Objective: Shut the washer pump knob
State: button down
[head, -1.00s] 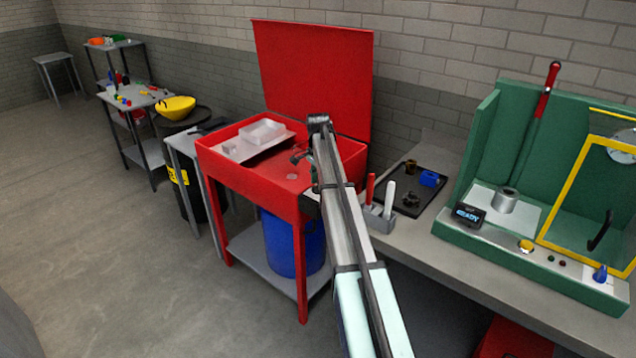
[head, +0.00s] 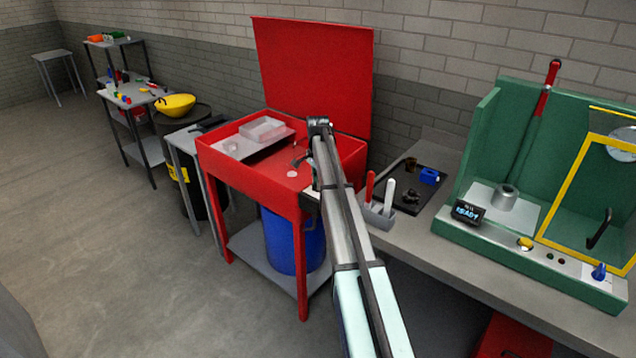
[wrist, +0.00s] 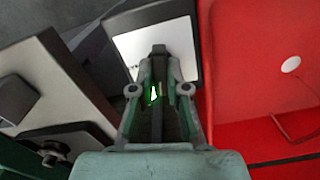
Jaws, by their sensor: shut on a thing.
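The red parts washer (head: 250,175) stands with its lid raised, left of the workbench. In the wrist view, a dark-framed box with a pale face (wrist: 130,44) sits beside the washer's red wall. A dark knob (wrist: 158,52) stands out in front of this pale face. My gripper (wrist: 160,88) points at the face, with its two fingers closed in on the knob from either side. The fingers hide much of the knob, so its turn position cannot be told.
The washer basin holds a pale tray (head: 262,130) and a round drain (wrist: 290,65). A holder with red and white handles (head: 378,210), a black tray (head: 388,195) and a green press (head: 480,135) stand on the bench at right.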

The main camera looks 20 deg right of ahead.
jog(key=shift+n, duration=1.4)
jog(key=c, duration=1.2)
grip_release()
jog(key=shift+o, duration=0.2)
jog(key=shift+r, duration=0.1)
notch_tip(320, 180, up, 12)
